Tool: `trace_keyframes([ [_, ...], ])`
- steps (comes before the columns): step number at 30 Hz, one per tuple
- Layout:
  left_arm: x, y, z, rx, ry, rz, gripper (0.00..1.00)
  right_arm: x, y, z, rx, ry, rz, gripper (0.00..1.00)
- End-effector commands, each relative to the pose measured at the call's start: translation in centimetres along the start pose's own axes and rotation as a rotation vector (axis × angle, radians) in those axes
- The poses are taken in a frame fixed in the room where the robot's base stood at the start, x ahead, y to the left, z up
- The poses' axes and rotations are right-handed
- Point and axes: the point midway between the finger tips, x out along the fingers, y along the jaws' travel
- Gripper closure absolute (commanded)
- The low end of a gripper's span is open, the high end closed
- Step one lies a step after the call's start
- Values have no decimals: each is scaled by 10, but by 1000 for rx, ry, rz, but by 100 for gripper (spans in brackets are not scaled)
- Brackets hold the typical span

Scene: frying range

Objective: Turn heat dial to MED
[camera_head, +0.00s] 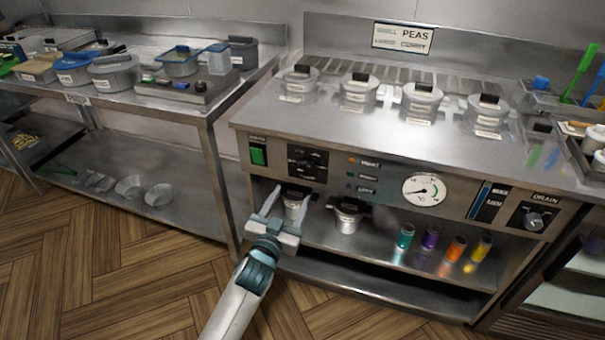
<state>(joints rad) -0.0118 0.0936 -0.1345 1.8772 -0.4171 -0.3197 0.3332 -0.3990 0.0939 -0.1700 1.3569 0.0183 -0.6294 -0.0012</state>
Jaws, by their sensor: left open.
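The heat dial (308,162) is a black knob on a dark square plate on the front panel of the steel range. Its markings are too small to read. A green switch (258,155) sits to its left, and small indicator lamps (351,174) sit to its right. My left gripper (286,197) is open and empty, in front of the range below the dial and switch. Its two fingers point up toward the panel and appear apart from the dial. My right gripper is not in view.
A round gauge (423,189) and a drain knob (534,220) are farther right on the panel. Lidded pots (359,88) stand on top. Two pots (347,216) and several coloured bottles (404,237) stand on the shelf below. A steel table (130,100) stands left.

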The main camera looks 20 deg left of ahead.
Motion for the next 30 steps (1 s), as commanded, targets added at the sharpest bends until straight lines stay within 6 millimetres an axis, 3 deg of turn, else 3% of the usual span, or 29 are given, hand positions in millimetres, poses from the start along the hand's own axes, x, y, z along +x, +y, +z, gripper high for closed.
trace_keyframes([
  [15,89,0,0,0,1,0,45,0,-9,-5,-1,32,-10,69],
  [21,105,0,0,0,0,0,45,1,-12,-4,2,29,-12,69],
  [30,108,0,0,0,0,0,45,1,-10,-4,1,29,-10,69],
])
